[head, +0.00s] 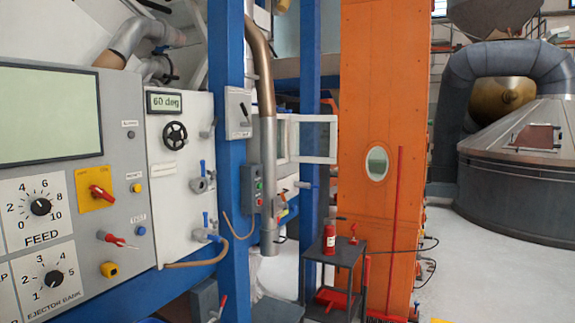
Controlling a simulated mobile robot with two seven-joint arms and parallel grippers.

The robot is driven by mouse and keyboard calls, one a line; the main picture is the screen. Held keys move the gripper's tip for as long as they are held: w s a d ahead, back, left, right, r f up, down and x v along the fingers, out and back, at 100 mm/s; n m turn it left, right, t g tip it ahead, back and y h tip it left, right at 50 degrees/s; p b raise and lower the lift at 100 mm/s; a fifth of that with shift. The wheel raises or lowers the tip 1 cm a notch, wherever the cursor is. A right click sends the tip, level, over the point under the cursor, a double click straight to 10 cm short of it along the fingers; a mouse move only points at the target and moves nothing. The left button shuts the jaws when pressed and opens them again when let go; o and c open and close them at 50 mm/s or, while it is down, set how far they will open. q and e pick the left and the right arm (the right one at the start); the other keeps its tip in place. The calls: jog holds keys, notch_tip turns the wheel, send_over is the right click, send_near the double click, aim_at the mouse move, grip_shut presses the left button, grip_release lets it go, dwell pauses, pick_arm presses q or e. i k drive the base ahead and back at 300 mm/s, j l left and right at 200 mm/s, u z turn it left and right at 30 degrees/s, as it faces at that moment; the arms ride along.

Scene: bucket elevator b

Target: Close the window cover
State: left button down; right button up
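A white-framed clear panel (318,159) stands out beside the blue post in the middle of the head view, at the left edge of the orange tower. It looks like a window cover swung open, but its hinge and the opening behind it are partly hidden by the post and pipe. An oval window with a pale rim (377,163) is in the orange tower (375,60); I cannot tell if it has a cover of its own. Neither of my grippers is in view.
A grey control panel (115,210) fills the left. A blue post (231,100) and a vertical pipe (268,180) stand before the white-framed panel. A dark cart (345,253) with a red canister (329,240) stands below it. Pale floor (480,265) is open at right.

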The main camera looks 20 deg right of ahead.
aim_at(333, 120)
jog(key=i+l, duration=0.15)
jog(key=l, duration=0.2)
jog(key=i+l+z, duration=0.1)
jog(key=l, duration=0.25)
jog(key=i+l, duration=0.3)
